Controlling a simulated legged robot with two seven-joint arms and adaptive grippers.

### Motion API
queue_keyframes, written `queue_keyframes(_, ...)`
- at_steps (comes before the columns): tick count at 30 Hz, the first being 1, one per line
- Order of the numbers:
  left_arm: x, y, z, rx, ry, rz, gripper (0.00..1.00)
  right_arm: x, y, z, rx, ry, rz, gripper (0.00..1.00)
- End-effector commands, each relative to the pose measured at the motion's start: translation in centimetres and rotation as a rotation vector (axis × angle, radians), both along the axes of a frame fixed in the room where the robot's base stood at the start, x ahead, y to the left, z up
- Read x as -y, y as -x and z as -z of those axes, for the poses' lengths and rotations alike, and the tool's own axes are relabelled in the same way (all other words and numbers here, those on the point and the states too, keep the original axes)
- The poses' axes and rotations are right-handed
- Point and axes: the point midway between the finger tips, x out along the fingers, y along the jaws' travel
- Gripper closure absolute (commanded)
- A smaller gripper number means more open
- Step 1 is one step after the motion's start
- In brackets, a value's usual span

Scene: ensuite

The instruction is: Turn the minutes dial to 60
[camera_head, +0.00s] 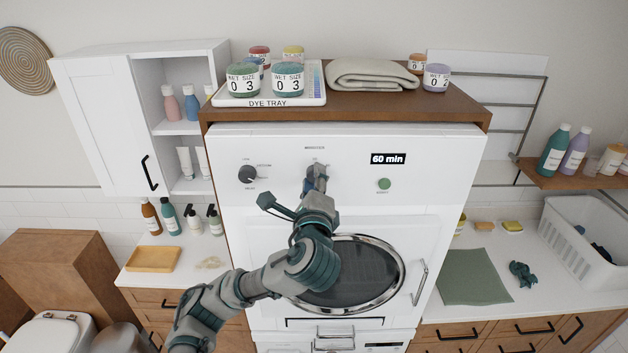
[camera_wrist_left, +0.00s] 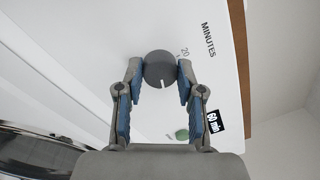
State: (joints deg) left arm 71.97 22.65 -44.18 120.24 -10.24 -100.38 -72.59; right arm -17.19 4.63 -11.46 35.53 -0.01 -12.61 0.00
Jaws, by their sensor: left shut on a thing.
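The minutes dial is a round dark grey knob (camera_wrist_left: 160,68) with a white pointer mark, under the word MINUTES on the white machine's (camera_head: 450,165) front panel. My left gripper (camera_wrist_left: 157,78) has its two blue-padded fingers on either side of the dial, shut on it. In the head view my left gripper (camera_head: 316,178) covers most of the dial. A small black display (camera_head: 388,159) to the right reads "60 min". It also shows in the left wrist view (camera_wrist_left: 214,121). My right gripper is not in view.
Another dark dial (camera_head: 248,174) is left of the gripper and a green button (camera_head: 384,184) right of it. Below are the round door (camera_head: 358,275) and its handle (camera_head: 419,282). Jars and a folded towel (camera_head: 372,75) sit on the wooden top.

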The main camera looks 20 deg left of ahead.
Motion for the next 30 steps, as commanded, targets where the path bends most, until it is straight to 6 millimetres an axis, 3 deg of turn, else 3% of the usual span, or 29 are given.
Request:
queue_keyframes(1, 0.12, -0.12, 0.69, -0.026, -0.036, 0.001, 0.97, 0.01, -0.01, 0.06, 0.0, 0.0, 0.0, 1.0)
queue_keyframes(12, 0.1, -0.13, 0.8, -0.076, -0.2, 0.0, 0.97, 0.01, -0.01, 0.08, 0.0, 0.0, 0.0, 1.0)
queue_keyframes(29, 0.14, -0.15, 0.89, -0.087, -0.231, 0.003, 0.98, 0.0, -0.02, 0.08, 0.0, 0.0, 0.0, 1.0)
queue_keyframes(30, 0.15, -0.15, 0.9, -0.087, -0.231, 0.003, 0.6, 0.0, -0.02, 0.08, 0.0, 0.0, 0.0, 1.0)
